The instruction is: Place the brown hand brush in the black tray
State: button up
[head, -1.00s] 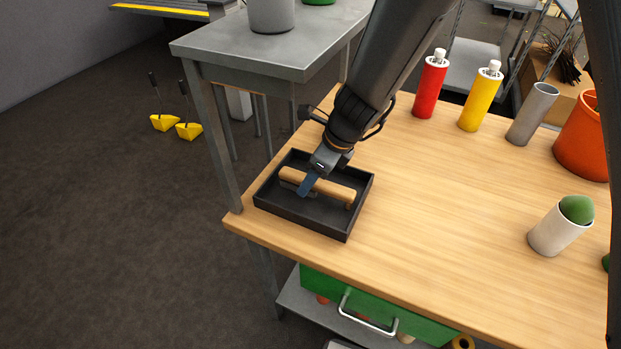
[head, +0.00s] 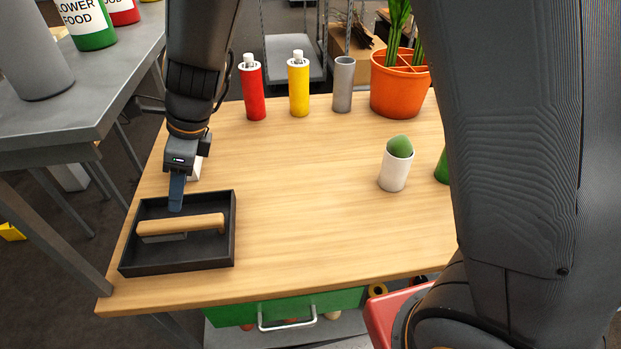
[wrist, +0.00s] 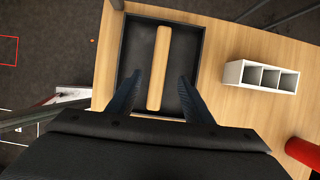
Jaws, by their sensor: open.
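The brown hand brush (head: 181,225) lies inside the black tray (head: 235,222), its light wooden handle along the tray's length. The tray sits at the left front of the wooden table. In the wrist view the brush handle (wrist: 159,62) lies in the tray (wrist: 198,55), ahead of and between the two spread fingers of my gripper (wrist: 157,92). The gripper is open and empty.
A white divided holder (wrist: 261,77) stands beside the tray. A red bottle (head: 252,90), yellow bottle (head: 299,88), grey tube (head: 343,85) and orange pot (head: 398,90) line the table's back. A white cup (head: 396,168) stands at the right. The table's middle is clear.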

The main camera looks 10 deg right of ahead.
jog(key=s+d+n+h, duration=0.1)
jog(key=s+d+n, duration=0.1)
jog(key=d+n, duration=0.4)
jog(key=s+d+n+h, duration=0.2)
jog(key=d+n, duration=0.4)
jog(key=d, duration=1)
jog(key=s+d+n+h, duration=0.1)
jog(key=s+d+n, duration=0.3)
jog(key=d+n, duration=0.3)
jog(key=d, duration=0.5)
jog(key=shift+d+f, duration=0.1)
